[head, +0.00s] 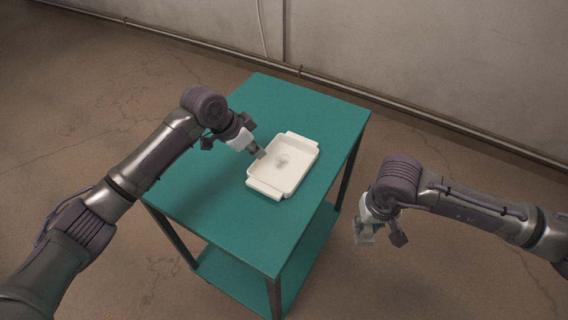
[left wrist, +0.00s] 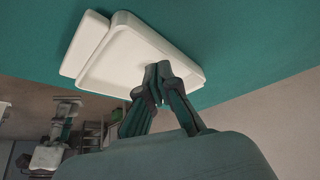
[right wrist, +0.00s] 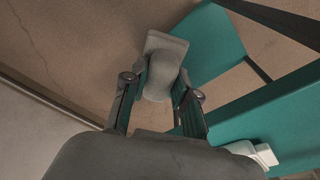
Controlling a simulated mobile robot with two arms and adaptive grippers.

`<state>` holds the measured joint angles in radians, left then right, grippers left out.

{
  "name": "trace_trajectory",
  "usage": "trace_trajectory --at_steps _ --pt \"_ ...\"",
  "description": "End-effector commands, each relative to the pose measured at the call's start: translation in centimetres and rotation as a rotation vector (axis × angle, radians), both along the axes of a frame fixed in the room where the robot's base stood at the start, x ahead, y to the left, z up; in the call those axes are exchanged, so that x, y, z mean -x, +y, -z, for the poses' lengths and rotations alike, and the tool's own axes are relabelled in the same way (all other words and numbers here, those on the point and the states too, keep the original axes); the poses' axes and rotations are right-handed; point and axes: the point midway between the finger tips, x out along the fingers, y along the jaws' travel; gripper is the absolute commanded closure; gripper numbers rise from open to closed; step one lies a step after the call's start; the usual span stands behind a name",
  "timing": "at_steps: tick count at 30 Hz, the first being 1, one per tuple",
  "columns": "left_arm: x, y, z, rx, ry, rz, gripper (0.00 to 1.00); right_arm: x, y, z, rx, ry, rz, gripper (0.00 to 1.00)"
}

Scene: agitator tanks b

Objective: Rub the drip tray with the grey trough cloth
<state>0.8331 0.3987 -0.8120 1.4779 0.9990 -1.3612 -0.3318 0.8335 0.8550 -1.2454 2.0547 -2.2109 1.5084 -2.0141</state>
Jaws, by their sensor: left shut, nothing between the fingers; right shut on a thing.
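The drip tray (head: 301,176) is a white, shallow tray with a flat handle at each end, lying on the teal table. A greyish smudge (head: 283,161) marks its floor. My left gripper (head: 261,154) is shut and empty at the tray's left long rim; in the left wrist view its fingertips (left wrist: 157,78) overlap the tray (left wrist: 125,50). I cannot tell whether they touch it. My right gripper (head: 366,228) is shut on the grey trough cloth (right wrist: 160,60), a pale grey piece. It holds it in the air right of the table, away from the tray; the cloth also shows in the head view (head: 364,237).
The teal table (head: 215,195) has a lower shelf (head: 235,278) and dark legs. Its top is bare around the tray. A grey wall with a pipe along its foot (head: 400,112) runs behind. The brown floor right of the table is clear.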

Motion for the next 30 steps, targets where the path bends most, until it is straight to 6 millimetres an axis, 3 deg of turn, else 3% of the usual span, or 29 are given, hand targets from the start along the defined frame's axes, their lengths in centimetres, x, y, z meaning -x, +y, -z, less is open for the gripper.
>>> trace_trajectory --at_steps 30 --pt "0.01 -0.02 0.98 0.000 0.001 0.000 1.00 0.00 0.01 0.20 0.000 0.000 0.000 1.00"
